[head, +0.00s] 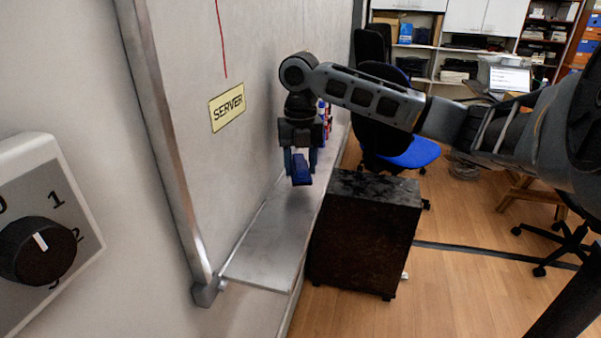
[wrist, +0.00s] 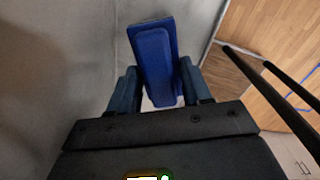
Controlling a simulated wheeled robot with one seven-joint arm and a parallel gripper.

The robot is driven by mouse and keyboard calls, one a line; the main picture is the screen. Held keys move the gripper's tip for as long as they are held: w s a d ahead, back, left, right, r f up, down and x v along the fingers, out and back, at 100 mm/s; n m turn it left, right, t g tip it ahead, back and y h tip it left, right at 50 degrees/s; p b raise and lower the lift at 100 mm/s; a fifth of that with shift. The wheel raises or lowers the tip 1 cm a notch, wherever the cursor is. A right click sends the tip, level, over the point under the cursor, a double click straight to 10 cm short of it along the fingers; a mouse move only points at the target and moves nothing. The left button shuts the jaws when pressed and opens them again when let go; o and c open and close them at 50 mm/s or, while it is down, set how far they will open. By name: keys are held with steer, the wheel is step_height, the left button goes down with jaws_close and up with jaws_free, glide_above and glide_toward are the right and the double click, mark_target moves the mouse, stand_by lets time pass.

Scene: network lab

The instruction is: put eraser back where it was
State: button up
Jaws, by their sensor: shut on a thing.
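The eraser (wrist: 155,62) is a blue block, seen between my two fingers in the wrist view, tilted slightly. In the head view the blue eraser (head: 301,170) hangs below my gripper (head: 301,162), above the metal tray (head: 262,240) under the whiteboard. My gripper is shut on it; it also shows in the wrist view (wrist: 160,90). I cannot tell from these views whether the eraser touches the tray. The far part of the tray is partly hidden behind my gripper.
Red and blue things (head: 325,118) stand on the tray just behind my gripper. The whiteboard (head: 190,50) with a yellow SERVER label (head: 227,107) rises at left. A dark cabinet (head: 365,235) stands right of the tray. The tray's near part is bare.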

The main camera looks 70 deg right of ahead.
mark_target(301, 162)
steer(key=shift+f, duration=1.45)
steer(key=shift+f, duration=0.1)
steer(key=o, duration=0.9)
steer(key=shift+o, duration=0.2)
step_height(301, 162, up, 12)
steer(key=shift+r, duration=0.15)
